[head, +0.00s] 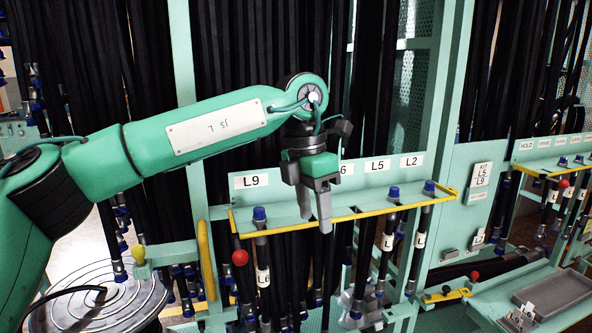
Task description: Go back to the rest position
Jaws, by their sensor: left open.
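My left arm (215,125) reaches in from the left across the front of a green hose rack. My left gripper (315,218) points down in front of the rack's labelled shelf (350,212). Its two fingers are apart with nothing visible between them. It partly covers a label ending in 6 and hides the slot behind it. Blue-capped hose ends stand at L9 (260,215), L5 (393,193) and L2 (428,188). My right gripper does not show.
Black hoses (255,60) hang densely behind the arm. A yellow upright bar (206,260) and a red knob (240,257) stand below the shelf. A round ringed plate (90,300) is at lower left, a grey tray (552,292) at lower right.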

